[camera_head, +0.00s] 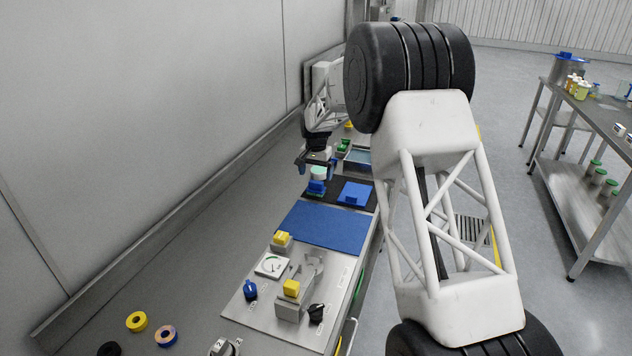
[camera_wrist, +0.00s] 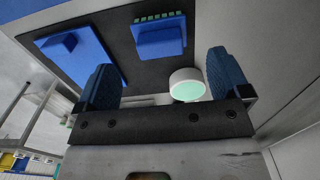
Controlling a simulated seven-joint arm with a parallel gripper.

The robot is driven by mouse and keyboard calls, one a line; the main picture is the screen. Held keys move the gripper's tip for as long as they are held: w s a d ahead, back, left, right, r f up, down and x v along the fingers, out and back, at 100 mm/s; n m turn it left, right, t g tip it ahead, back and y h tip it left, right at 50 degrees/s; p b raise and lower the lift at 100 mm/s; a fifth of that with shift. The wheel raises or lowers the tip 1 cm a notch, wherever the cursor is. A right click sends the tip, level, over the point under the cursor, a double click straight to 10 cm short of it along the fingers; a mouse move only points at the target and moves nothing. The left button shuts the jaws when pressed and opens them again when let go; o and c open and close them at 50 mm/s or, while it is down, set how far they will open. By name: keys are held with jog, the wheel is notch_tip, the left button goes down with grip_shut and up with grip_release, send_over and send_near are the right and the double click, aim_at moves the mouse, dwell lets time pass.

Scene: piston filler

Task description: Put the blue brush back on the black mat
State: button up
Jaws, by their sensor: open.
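A blue block-shaped piece with a row of green bits along one edge, which looks like the blue brush (camera_wrist: 158,40), shows over the black mat (camera_wrist: 205,50) in the wrist view. In the head view the brush (camera_head: 316,188) is at the left part of the black mat (camera_head: 375,203); I cannot tell exactly how it rests. My gripper (camera_head: 318,166) hangs near the mat's far left side, open, with no brush between its fingers. In the wrist view, its two blue fingertips (camera_wrist: 166,80) stand apart, short of the brush.
A round white piece with a pale green top (camera_wrist: 187,85) shows between my fingers and the brush. A blue plate with a raised block (camera_head: 355,193) lies on the mat. A blue sheet (camera_head: 322,225) and a control panel (camera_head: 245,305) are nearer. A grey-blue tray (camera_head: 358,158) is beyond.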

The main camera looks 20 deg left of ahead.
aim_at(316, 182)
notch_tip(316, 182, up, 6)
jog(key=shift+r, duration=0.15)
dwell(1.1)
jog(key=s+d+r, duration=0.4)
jog(key=d+r, duration=0.2)
jog(key=d, duration=0.3)
jog(key=s+d+r, duration=0.4)
jog(key=d+r, duration=0.2)
jog(key=d, duration=0.3)
jog(key=s+d+r+t, duration=0.1)
jog(key=s+d+r, duration=0.3)
jog(key=s+d, duration=0.35)
jog(key=s+d+r, duration=0.3)
jog(key=s+d, duration=0.3)
jog(key=d, duration=0.3)
jog(key=s+d+t, duration=0.1)
jog(key=s+d, duration=0.5)
jog(key=s, duration=0.3)
jog(key=s+d, duration=0.7)
jog(key=s, duration=0.2)
jog(key=s+d+f, duration=0.3)
jog(key=s, duration=0.6)
jog(key=s+d+f, duration=0.3)
jog(key=s, duration=0.6)
jog(key=shift+s+d+f+t, duration=0.15)
jog(key=shift+s+d+t, duration=0.1)
jog(key=shift+d+t, duration=0.1)
